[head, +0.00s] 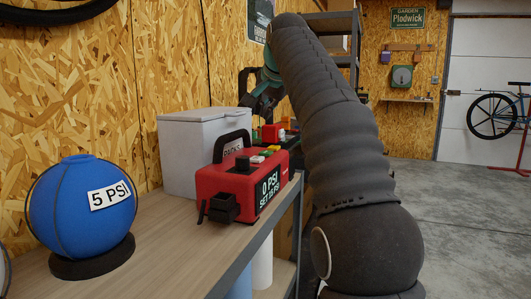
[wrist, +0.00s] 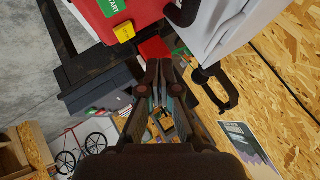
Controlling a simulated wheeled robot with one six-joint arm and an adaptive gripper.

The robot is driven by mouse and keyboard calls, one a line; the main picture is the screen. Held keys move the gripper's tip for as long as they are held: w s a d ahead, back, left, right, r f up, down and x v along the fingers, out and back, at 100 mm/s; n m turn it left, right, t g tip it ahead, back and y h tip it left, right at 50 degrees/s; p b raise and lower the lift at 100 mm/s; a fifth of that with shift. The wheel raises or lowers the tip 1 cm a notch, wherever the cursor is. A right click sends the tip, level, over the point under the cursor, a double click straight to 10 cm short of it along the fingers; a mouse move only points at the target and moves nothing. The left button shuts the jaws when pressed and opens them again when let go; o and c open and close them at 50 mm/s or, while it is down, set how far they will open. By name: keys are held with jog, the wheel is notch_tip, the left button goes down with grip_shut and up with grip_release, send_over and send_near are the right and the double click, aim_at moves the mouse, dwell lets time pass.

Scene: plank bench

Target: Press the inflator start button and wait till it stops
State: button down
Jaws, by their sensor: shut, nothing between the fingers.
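The red inflator (head: 225,188) stands on the bench with a black handle; its display (head: 269,189) reads "0 PSI" and "SET 15 PSI". Small coloured buttons (head: 266,152) sit on its top. In the wrist view, a red body (wrist: 92,18) at the top edge carries a green label reading "START" (wrist: 113,7) and a yellow button (wrist: 124,32). My gripper (wrist: 159,68) is shut and empty, apart from that button. In the head view my gripper (head: 258,103) is above and behind the inflator, partly hidden by my arm. A blue ball (head: 70,210) labelled "5 PSI" sits at left.
A pale lidded box (head: 183,150) stands behind the inflator against the board wall. Another red object (head: 271,132) is farther back. The bench top (head: 178,245) is clear between ball and inflator. Shelving stands beyond; open floor lies right.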

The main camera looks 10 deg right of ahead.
aim_at(267, 152)
jog(key=shift+f, duration=0.8)
jog(key=shift+f+b, duration=1.55)
jog(key=shift+f, duration=1.2)
jog(key=shift+f, duration=0.1)
jog(key=shift+f, duration=0.3)
jog(key=shift+f+b, duration=0.5)
jog(key=shift+r, duration=0.15)
jog(key=shift+r+p, duration=0.75)
jog(key=shift+p, duration=0.3)
jog(key=shift+r, duration=0.1)
